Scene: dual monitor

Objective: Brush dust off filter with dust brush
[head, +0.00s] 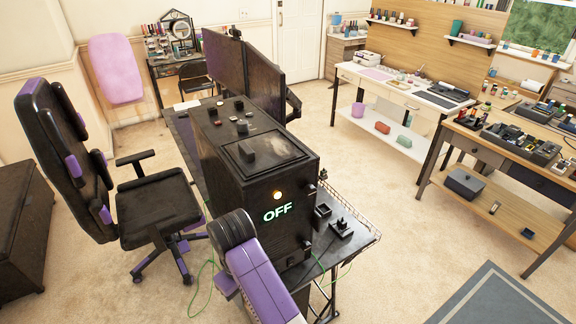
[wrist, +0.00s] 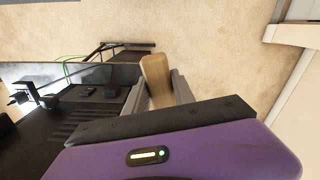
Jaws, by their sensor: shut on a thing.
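In the wrist view my gripper (wrist: 160,97) is shut on a light wooden piece (wrist: 156,72), which looks like the handle of the dust brush. No bristles show. In the head view my purple arm stands in front of the black computer tower (head: 247,185), and the gripper and brush cannot be made out there. On top of the tower is a framed dark panel (head: 281,147) with a brownish dusty look, probably the filter. A small dark block (head: 246,151) sits at its left edge. The brush is not seen touching the panel.
The tower stands on a black desk (head: 355,238) with two monitors (head: 259,85) behind it. Small dark items lie on the tower's rear top and the desk's right end. A black and purple chair (head: 158,208) is at left. Carpet to the right is open.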

